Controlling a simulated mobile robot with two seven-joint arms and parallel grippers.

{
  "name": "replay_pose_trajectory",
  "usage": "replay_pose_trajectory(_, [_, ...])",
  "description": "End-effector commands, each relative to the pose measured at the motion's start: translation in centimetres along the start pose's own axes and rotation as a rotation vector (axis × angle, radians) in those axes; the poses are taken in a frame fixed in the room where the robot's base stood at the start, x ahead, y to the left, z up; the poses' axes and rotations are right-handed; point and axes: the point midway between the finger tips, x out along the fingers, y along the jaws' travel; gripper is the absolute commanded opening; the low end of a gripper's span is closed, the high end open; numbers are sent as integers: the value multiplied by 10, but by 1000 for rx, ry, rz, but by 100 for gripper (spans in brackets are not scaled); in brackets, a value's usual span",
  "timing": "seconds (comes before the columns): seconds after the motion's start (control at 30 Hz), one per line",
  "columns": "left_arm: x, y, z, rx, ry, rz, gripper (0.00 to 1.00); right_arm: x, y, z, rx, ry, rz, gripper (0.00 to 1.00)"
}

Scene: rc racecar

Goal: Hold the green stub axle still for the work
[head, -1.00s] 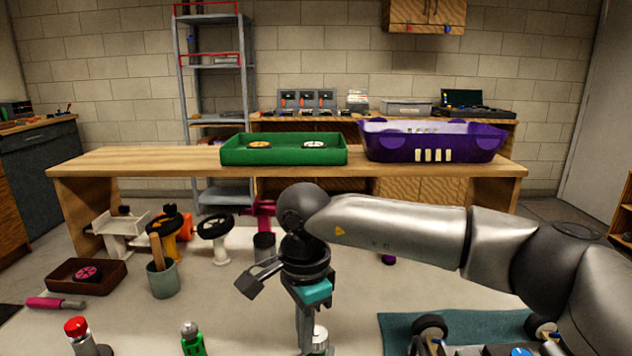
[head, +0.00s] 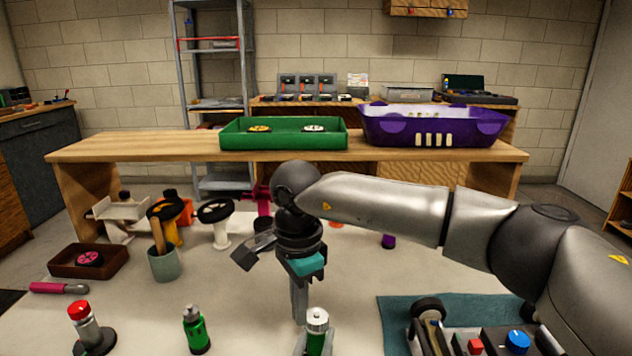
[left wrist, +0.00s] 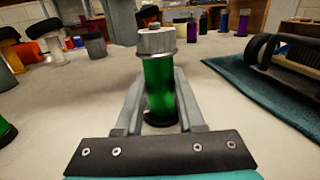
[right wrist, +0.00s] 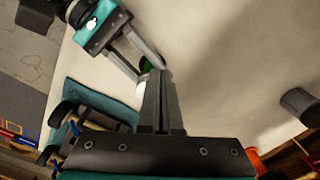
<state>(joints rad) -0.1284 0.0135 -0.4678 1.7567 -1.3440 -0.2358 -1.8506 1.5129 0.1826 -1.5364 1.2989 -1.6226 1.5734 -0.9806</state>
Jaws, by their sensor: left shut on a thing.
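The green stub axle (left wrist: 160,92) is a green cylinder with a silver nut-like top. It stands upright on the pale tabletop between the fingers of my left gripper (left wrist: 158,108), which is shut on it. In the head view the axle (head: 316,340) is at the bottom centre, its lower end cut off by the frame. My right gripper (head: 299,314) points down just behind and left of its top. In the right wrist view the right gripper's fingers (right wrist: 161,76) are together with nothing visible between them, partly covering the axle and its top.
Another green cylinder (head: 196,332) and a red-topped one (head: 85,328) stand to the left. A racecar chassis (head: 470,340) lies on a teal mat (head: 395,308) at the right. A grey cup (head: 164,265) and small brown tray (head: 62,262) are farther left.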

Motion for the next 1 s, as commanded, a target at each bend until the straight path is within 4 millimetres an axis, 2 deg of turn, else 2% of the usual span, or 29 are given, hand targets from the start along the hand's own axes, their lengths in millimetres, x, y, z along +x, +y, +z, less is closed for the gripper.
replay_pose_trajectory(0.3, [0, 4, -1, 0, 3, 9, 0, 0, 0, -5, 7, 11, 0, 0])
replay_pose_trajectory(0.63, [0, 3, -1, 0, 3, 7, 0, -2, -4, 4, 5, 8, -1, 0])
replay_pose_trajectory(1.0, [0, 1, -1, 1, 3, 3, 0, -43, -4, 6, 3, 5, -3, 0])
